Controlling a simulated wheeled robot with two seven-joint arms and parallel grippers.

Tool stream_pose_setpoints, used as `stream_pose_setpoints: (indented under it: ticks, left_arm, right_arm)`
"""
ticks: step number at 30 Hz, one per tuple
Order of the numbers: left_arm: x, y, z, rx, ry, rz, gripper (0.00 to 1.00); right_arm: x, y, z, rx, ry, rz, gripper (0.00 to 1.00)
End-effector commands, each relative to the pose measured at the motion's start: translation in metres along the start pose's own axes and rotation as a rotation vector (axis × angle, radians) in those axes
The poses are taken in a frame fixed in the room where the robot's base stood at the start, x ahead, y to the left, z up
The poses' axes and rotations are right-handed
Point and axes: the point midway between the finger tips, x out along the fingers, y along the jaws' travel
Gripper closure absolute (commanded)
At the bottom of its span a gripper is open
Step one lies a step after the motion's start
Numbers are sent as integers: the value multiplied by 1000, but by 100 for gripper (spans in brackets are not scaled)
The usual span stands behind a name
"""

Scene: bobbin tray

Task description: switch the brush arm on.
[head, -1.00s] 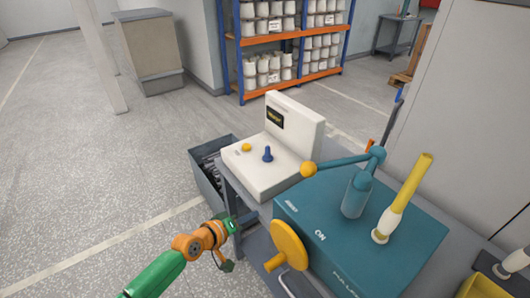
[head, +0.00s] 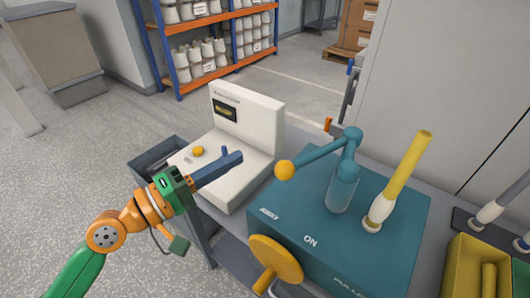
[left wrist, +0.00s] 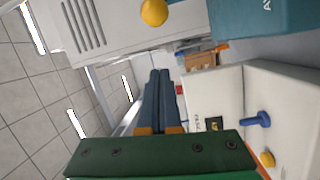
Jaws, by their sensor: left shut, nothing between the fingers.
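The brush arm (head: 321,155) is a teal bar on a post on top of a teal box (head: 372,245), with a yellow ball (head: 284,170) at its free end. The bar points left, with the ball near the box's left edge, on the side of the "AWAY" label; the "ON" label is nearer the front. My left gripper (head: 239,156) is shut and empty, left of the ball and apart from it, above the white console. In the left wrist view its fingertips (left wrist: 160,73) are together, and the ball (left wrist: 154,12) shows at the top edge. My right gripper is out of view.
The white console (head: 246,118) has a yellow button (head: 197,151); its blue knob (left wrist: 257,119) shows in the left wrist view. A yellow disc (head: 275,261) stands before the box. A yellow cone on a white base (head: 400,180) stands right of the arm's post.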

Motion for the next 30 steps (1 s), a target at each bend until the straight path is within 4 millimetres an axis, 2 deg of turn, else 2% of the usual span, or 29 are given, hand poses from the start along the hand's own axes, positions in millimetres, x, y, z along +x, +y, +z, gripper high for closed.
stream_pose_setpoints:
  ticks: [1,9,10,13,18,30]
  left_arm:
    - [12,10,-3,-5,2,5,100]
    - [71,6,-1,-2,0,2,100]
    - [73,5,2,-2,-2,-1,100]
    - [64,5,19,-4,-2,-4,100]
    - [59,2,34,0,1,-1,100]
    - [57,0,37,1,1,-1,100]
  right_arm:
    - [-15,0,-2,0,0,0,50]
    - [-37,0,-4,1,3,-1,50]
    - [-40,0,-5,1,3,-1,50]
    - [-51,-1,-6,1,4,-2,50]
    - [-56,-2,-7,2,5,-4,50]
    - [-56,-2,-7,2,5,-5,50]
